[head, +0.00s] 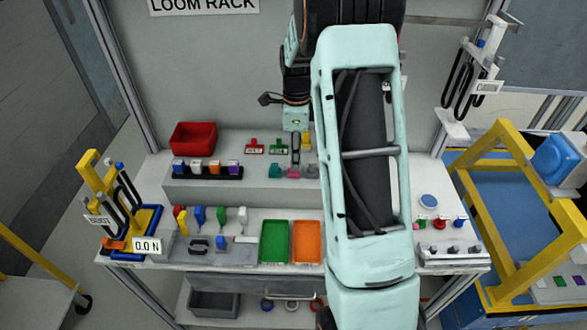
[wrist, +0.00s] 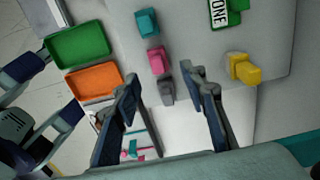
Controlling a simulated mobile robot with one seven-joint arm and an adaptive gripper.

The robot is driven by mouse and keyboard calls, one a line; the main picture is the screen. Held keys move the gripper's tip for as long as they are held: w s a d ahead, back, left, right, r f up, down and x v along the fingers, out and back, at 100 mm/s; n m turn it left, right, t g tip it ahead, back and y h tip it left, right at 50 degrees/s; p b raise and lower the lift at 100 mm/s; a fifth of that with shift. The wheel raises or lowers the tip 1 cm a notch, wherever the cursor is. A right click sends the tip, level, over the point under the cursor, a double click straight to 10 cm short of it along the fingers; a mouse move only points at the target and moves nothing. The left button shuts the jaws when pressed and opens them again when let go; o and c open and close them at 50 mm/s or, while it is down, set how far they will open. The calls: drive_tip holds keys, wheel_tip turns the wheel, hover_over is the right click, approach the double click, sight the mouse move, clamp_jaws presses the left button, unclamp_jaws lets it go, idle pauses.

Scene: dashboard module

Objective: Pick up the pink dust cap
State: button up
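The pink dust cap (head: 293,174) is a small block on the raised grey shelf of the bench in the head view, left of my arm. In the wrist view the pink dust cap (wrist: 157,59) lies between a teal cap (wrist: 147,22) and a grey cap (wrist: 166,92). My gripper (wrist: 160,77) is open, its two dark fingers spread wide with nothing held. In the wrist picture the pink cap shows just above the gap between the fingertips, nearer the left one. How far the fingers are above it I cannot tell.
A yellow piece (wrist: 243,68) and a green tag (wrist: 222,12) are to the right in the wrist view. Green (head: 274,241) and orange (head: 306,241) trays sit on the lower bench level. A red bin (head: 193,138) and several colored connectors stand to the left.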

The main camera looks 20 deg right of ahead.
sight(295, 172)
drive_tip(key=shift+f+p, duration=0.6)
drive_tip(key=shift+f, duration=2.1)
drive_tip(key=shift+a, duration=0.1)
drive_tip(key=c, duration=0.8)
